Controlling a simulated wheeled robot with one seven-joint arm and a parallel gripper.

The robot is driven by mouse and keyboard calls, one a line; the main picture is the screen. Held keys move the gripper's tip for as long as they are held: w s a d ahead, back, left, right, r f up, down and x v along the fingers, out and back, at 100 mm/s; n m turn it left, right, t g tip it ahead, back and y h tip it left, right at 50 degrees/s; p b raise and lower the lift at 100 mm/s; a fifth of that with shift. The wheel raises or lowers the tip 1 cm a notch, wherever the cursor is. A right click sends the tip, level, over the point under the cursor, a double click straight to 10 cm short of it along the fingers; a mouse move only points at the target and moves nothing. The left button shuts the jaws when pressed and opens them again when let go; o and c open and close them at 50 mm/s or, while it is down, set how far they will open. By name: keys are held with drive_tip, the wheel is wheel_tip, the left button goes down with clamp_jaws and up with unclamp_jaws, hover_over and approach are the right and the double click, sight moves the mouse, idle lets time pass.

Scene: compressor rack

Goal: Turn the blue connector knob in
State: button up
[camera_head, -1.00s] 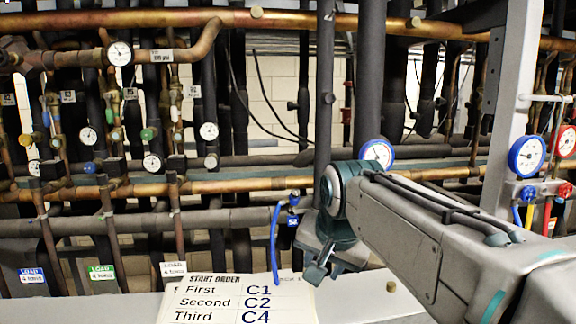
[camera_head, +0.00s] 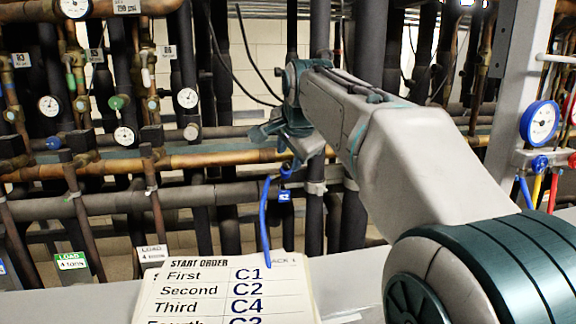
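A blue connector (camera_head: 287,171) sits at the top of a blue hose (camera_head: 264,222), in front of the dark pipes near the middle of the view. A small blue tag (camera_head: 285,196) hangs just below it. My gripper (camera_head: 297,162) is right above and beside the connector in the picture, with its fingers pointing down. I cannot tell whether it touches the connector, and the finger gap is not clear. A second blue knob (camera_head: 540,163) is on the gauge manifold at the right, below a blue-rimmed gauge (camera_head: 540,123).
A start order card (camera_head: 215,292) stands in front on a grey ledge (camera_head: 345,275). Copper pipes (camera_head: 205,160) with gauges and valves fill the left. A grey upright post (camera_head: 520,80) stands at the right. My arm covers much of the right centre.

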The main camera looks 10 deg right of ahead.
sight(288, 164)
drive_tip(key=x, duration=0.3)
drive_tip(key=shift+f+b, duration=0.15)
drive_tip(key=shift+b, duration=0.25)
drive_tip(key=shift+w+n, duration=0.15)
drive_tip(key=shift+n, duration=0.75)
drive_tip(key=shift+d+n, duration=0.1)
drive_tip(key=shift+n, duration=1)
drive_tip(key=shift+n+p, duration=0.3)
drive_tip(key=shift+n, duration=0.8)
drive_tip(key=c, duration=0.7)
